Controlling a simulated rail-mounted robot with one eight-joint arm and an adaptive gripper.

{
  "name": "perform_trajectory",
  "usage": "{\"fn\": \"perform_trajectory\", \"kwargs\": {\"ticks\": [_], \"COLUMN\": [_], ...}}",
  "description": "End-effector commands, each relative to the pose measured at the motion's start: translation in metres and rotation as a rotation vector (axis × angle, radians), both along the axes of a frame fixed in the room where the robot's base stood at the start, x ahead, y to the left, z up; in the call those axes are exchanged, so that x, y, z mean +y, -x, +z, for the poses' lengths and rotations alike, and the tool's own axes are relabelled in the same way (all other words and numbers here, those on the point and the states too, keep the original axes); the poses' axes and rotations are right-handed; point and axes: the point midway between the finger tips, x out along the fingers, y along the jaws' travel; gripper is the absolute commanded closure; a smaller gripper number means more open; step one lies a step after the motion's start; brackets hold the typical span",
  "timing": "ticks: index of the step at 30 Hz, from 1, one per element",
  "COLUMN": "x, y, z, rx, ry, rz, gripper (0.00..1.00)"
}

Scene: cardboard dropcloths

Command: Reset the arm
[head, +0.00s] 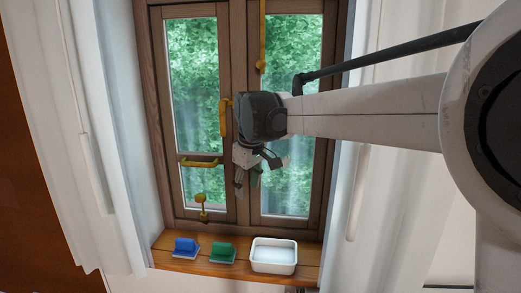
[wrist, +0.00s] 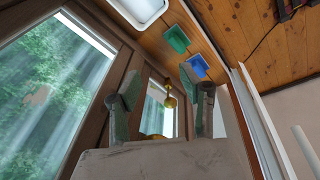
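My gripper (head: 250,180) hangs in front of the brown wooden window (head: 240,120), near its middle post and above the sill. In the wrist view my gripper (wrist: 163,98) shows two fingers spread well apart with nothing between them held. A yellow knob (wrist: 170,102) on the window shows through the gap, behind the fingers. My arm reaches in from the right of the head view. Whether my gripper touches the window frame cannot be told.
Yellow handles (head: 200,163) stick out from the window. White curtains (head: 384,185) hang at both sides.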

Motion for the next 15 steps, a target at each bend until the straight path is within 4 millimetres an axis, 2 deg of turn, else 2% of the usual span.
{"fn": "perform_trajectory", "kwargs": {"ticks": [1, 6, 15], "x": [-0.016, -0.058, -0.124], "y": [0.012, 0.049, 0.122], "z": [0.006, 0.017, 0.021], "rx": [-0.012, -0.051, -0.126], "ry": [-0.009, -0.042, -0.103], "rz": [-0.035, -0.145, -0.339], "gripper": [0.60, 0.60, 0.60]}}
